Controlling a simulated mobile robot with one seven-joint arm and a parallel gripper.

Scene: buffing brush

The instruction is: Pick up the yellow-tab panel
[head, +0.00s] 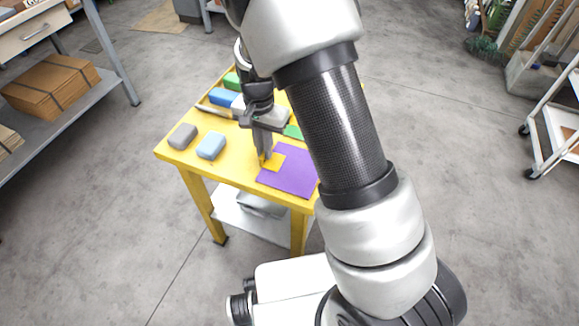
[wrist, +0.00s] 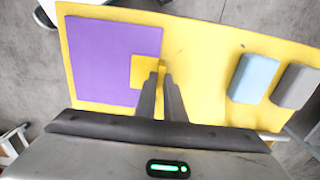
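The panel is a flat purple sheet (head: 291,172) with a square yellow tab (head: 274,161) at its left edge, lying on the yellow table near its front. In the wrist view the purple sheet (wrist: 105,55) is at the left, with the yellow tab (wrist: 141,72) on its right edge. My gripper (head: 265,155) points down at the tab. In the wrist view its fingertips (wrist: 161,72) are close together at the tab's right edge, with a narrow gap between them. Whether they grip part of the tab is unclear.
The yellow table (head: 175,154) also bears a grey block (head: 183,136), a light blue block (head: 211,146), a blue block (head: 224,96) and green pieces (head: 231,80) behind. My arm hides the table's right side. A shelf (head: 112,60) stands at left; a white cart (head: 545,130) at right.

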